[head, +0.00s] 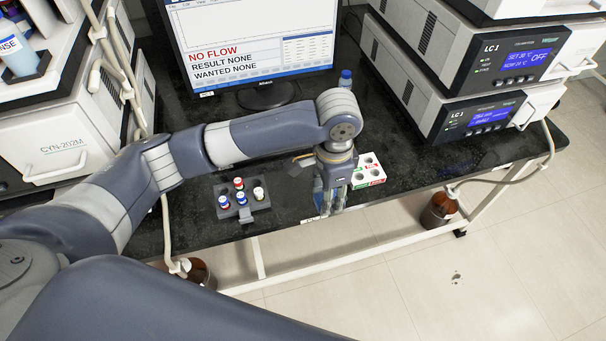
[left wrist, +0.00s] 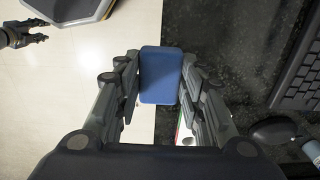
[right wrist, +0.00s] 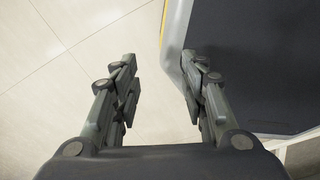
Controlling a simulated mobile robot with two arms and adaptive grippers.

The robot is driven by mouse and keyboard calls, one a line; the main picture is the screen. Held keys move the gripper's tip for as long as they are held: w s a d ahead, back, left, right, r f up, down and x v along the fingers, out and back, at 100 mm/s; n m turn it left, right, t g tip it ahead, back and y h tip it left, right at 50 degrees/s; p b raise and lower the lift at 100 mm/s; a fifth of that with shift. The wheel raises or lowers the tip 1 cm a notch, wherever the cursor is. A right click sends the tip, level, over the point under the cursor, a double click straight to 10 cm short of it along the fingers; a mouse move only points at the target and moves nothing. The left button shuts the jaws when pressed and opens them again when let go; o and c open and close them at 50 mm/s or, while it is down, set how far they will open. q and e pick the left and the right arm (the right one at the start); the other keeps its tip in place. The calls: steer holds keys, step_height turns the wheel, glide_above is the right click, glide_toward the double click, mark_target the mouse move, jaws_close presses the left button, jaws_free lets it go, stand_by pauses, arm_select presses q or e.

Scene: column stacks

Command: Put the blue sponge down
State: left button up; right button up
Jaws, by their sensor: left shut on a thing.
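The blue sponge (left wrist: 160,76) is between the fingers of my left gripper (left wrist: 160,84) in the left wrist view. The gripper is shut on it. Below the sponge in that view are the dark bench top and the pale floor, along the bench edge. My right gripper (right wrist: 160,95) is open and empty in the right wrist view, over the floor beside my base. It also shows at the top left of the left wrist view (left wrist: 40,38).
A white rack (head: 368,170) with round holes stands right of my left gripper. A dark rack (head: 240,206) with several capped vials stands to its left. A monitor (head: 250,45) and stacked instruments (head: 470,110) are behind. Brown bottles (head: 440,209) are under the bench.

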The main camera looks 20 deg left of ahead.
arm_select(q)
glide_above(302, 186)
steer(key=d, duration=0.1)
steer(key=shift+s+f+p, duration=0.3)
steer(key=shift+s+f, duration=0.05)
steer(key=shift+f, duration=0.05)
steer(key=shift+w+a+f, duration=0.1)
steer(key=shift+w+a, duration=0.2)
steer(key=shift+a, duration=0.2)
step_height(302, 186, down, 3)
steer(key=shift+r, duration=0.1)
steer(key=shift+f, duration=0.3)
arm_select(e)
steer(key=shift+w+a+r, duration=0.3)
steer(key=shift+w+r, duration=0.3)
steer(key=shift+r, duration=0.05)
arm_select(q)
steer(key=shift+f, duration=0.15)
steer(key=o, duration=0.9)
arm_select(e)
steer(key=shift+w, duration=0.1)
